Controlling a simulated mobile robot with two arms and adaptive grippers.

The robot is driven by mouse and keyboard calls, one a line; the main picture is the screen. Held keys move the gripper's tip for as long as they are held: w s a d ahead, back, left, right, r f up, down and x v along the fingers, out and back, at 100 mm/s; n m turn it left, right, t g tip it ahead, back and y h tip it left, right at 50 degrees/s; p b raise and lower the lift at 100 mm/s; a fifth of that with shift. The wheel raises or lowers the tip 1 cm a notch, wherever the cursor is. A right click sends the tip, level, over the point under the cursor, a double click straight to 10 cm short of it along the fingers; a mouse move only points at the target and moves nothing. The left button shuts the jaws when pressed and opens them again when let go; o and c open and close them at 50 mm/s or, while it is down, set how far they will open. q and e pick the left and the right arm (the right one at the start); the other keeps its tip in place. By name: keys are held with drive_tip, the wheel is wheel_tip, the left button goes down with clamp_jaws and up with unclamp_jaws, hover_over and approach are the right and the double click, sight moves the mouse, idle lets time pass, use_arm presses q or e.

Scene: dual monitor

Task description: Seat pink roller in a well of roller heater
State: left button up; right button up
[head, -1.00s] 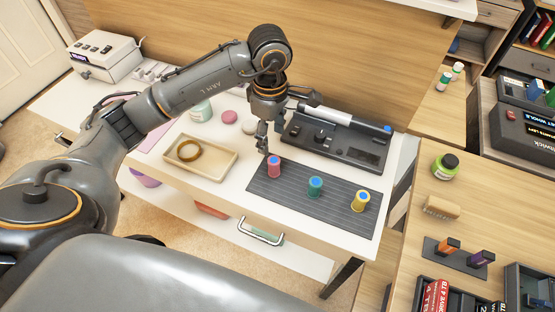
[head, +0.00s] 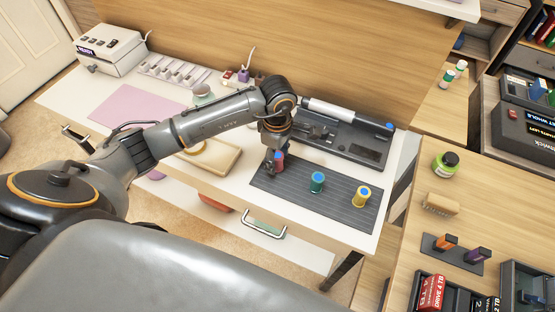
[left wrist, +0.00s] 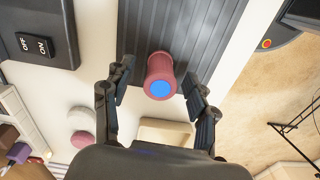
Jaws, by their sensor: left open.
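The pink roller (head: 280,160) stands upright, blue end up, at the left end of a dark ribbed mat (head: 337,205). In the head view my left gripper (head: 271,165) is down beside it and partly hides it. In the left wrist view the pink roller (left wrist: 159,70) is between the two open fingers of my left gripper (left wrist: 160,79), with gaps visible on both sides. A white box with a READY display (head: 108,50) stands at the far left of the desk; it looks like the roller heater, but its wells are too small to make out clearly. My right gripper is out of view.
A teal roller (head: 317,182) and a yellow roller (head: 361,196) stand on the mat to the right. A dark device (head: 355,143) lies behind the mat. A tan tray (head: 225,160), pink sheet (head: 135,110) and white socket strip (head: 175,72) are to the left.

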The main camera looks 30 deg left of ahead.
use_arm(q)
clamp_jaws()
